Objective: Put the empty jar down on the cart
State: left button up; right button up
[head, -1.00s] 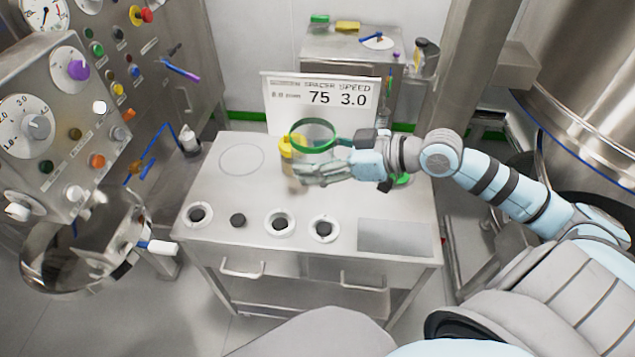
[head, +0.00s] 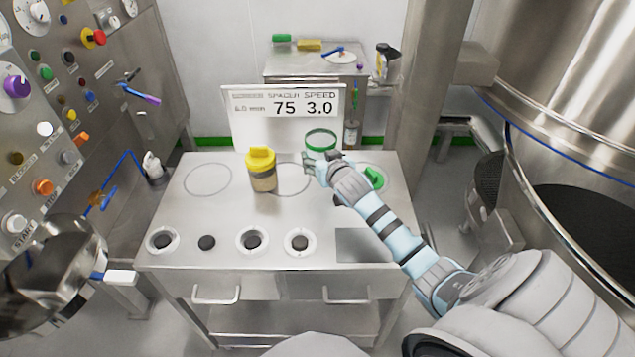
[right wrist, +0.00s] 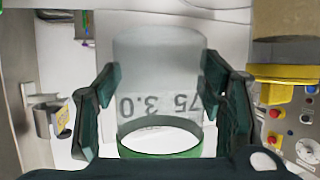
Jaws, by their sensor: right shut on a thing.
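The empty jar (head: 321,137) is clear with a green rim. It shows in the head view at the back of the cart (head: 225,222), in front of the sign's right part. My right gripper (head: 317,158) is shut on it. In the right wrist view, the clear jar (right wrist: 160,85) sits between both dark fingers (right wrist: 162,100), with its green rim toward the bottom of the picture. The jar's lower part is hidden in the head view, so I cannot tell whether it touches the cart top.
A yellow-lidded jar with tan contents (head: 262,177) stands left of my gripper. A green lid (head: 374,178) lies to the right. A sign (head: 245,115) stands at the back. Outlined circles (head: 208,179) mark the top; the left one is empty. Several round fittings (head: 252,240) line the front.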

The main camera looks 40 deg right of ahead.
notch_tip(320, 180, down, 6)
jog(key=shift+f+b, duration=0.1)
jog(key=shift+b, duration=0.55)
jog(key=shift+f, duration=0.1)
jog(key=o, duration=2)
jog(key=shift+w, duration=0.1)
jog(key=shift+s+a+r, duration=0.15)
jog(key=shift+s+r, duration=0.15)
jog(key=p+v, duration=0.3)
jog(key=v, duration=0.8)
jog(key=shift+s+r, duration=0.15)
jog(key=shift+s, duration=0.05)
jog(key=shift+w, duration=0.1)
